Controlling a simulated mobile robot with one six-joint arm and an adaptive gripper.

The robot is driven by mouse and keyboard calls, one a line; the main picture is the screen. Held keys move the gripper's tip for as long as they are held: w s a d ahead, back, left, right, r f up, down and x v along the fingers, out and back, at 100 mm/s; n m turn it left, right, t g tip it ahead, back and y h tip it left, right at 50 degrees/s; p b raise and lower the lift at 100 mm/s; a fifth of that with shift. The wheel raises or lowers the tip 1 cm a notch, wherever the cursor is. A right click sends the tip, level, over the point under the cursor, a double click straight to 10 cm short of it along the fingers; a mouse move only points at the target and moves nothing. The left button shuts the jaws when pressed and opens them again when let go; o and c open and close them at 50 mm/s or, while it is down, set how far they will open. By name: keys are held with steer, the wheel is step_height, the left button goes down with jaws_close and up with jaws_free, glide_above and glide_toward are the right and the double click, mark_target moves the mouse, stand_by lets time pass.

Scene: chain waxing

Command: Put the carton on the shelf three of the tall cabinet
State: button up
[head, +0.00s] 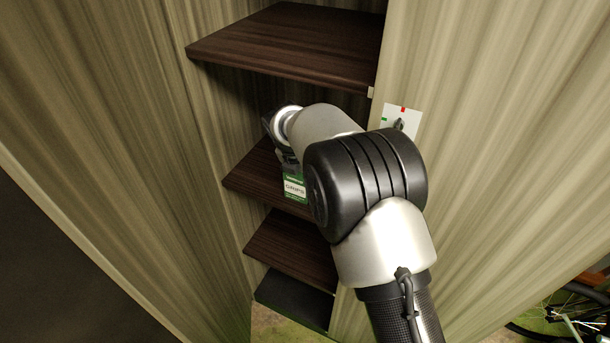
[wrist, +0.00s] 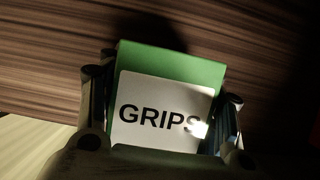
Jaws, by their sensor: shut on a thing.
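The carton (head: 295,188) is green with a white label. In the wrist view the carton (wrist: 170,62) shows its label reading "GRIPS" between the two fingers. My gripper (wrist: 165,118) is shut on it, one finger on each side. In the head view my arm hides most of the gripper. The tall cabinet (head: 160,120) has several dark brown shelves. The carton shows at the front of a middle shelf (head: 250,178), below the large upper shelf (head: 290,45). I cannot tell whether the carton touches the shelf.
Lower shelves (head: 290,245) lie beneath. A pale side panel (head: 480,150) stands right of the opening, with a small white plate (head: 401,119) with red and green marks on it. A bicycle (head: 565,318) shows at the lower right. The upper shelf overhangs my arm.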

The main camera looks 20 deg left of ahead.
steer(key=o, duration=1.2)
steer(key=shift+f, duration=0.1)
steer(key=p+v, duration=0.2)
steer(key=v, duration=0.4)
steer(key=s+p, duration=0.1)
steer(key=s, duration=1)
steer(key=shift+s+a+f+p, duration=0.3)
steer(key=shift+a+f+p, duration=0.05)
steer(key=shift+a, duration=0.05)
